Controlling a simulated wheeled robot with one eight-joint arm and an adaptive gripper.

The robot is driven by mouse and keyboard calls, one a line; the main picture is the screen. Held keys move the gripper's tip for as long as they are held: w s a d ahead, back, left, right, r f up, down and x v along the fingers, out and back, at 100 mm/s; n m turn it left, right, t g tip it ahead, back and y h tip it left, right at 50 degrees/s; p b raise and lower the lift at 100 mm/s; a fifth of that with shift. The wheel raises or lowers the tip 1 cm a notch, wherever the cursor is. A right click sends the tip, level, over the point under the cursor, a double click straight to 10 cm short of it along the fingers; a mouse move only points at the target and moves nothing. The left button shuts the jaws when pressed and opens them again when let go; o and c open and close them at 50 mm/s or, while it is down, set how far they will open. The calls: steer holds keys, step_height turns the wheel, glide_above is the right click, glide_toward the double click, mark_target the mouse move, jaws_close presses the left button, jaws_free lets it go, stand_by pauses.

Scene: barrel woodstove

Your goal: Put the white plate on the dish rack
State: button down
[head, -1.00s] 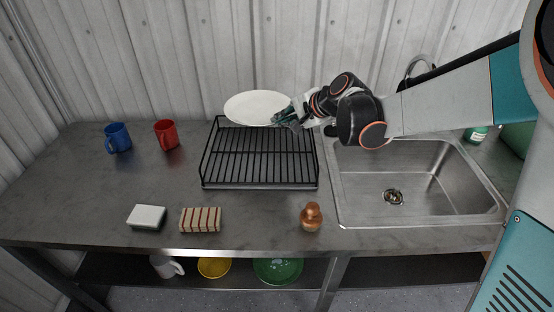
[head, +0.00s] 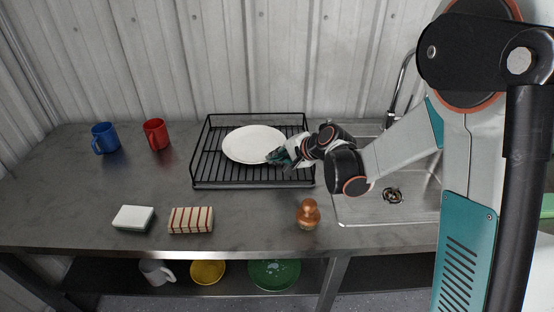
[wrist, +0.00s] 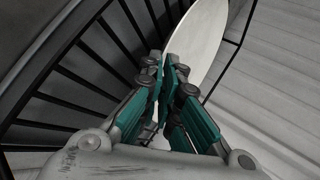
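The white plate (head: 254,144) is over the black wire dish rack (head: 208,172), within its outline in the head view. My gripper (head: 277,156) is at the plate's lower right edge. In the wrist view, the fingers (wrist: 170,72) are close together at the edge of the plate (wrist: 198,38), and the plate extends out from between them. The plate looks roughly flat, or slightly tilted, in the head view. I cannot tell whether its underside touches the rack wires.
The sink (head: 352,208) lies to the right, partly behind my arm. A copper-topped object (head: 308,213) stands in front of the rack's right end. A sponge (head: 133,217), a striped block (head: 191,220), a blue mug (head: 105,138) and a red mug (head: 156,134) are to the left.

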steer(key=c, duration=2.1)
jaws_free()
steer(key=s+d+r+n+h+p, duration=0.2)
steer(key=s+d+r, duration=0.4)
steer(key=s, duration=0.4)
steer(key=s+d+r+n+h+p, duration=0.2)
steer(key=s+d+r+n, duration=0.15)
steer(key=s+r, duration=0.6)
steer(key=s+d+n+h, duration=0.1)
steer(key=s+d, duration=0.1)
steer(key=s, duration=0.2)
steer(key=s+d+n+h, duration=0.1)
steer(key=s+d, duration=0.1)
steer(key=s, duration=0.3)
steer(key=s+d+f+n+h, duration=0.1)
steer(key=s+d+n, duration=0.1)
steer(key=s, duration=0.2)
steer(key=shift+s+d, duration=0.25)
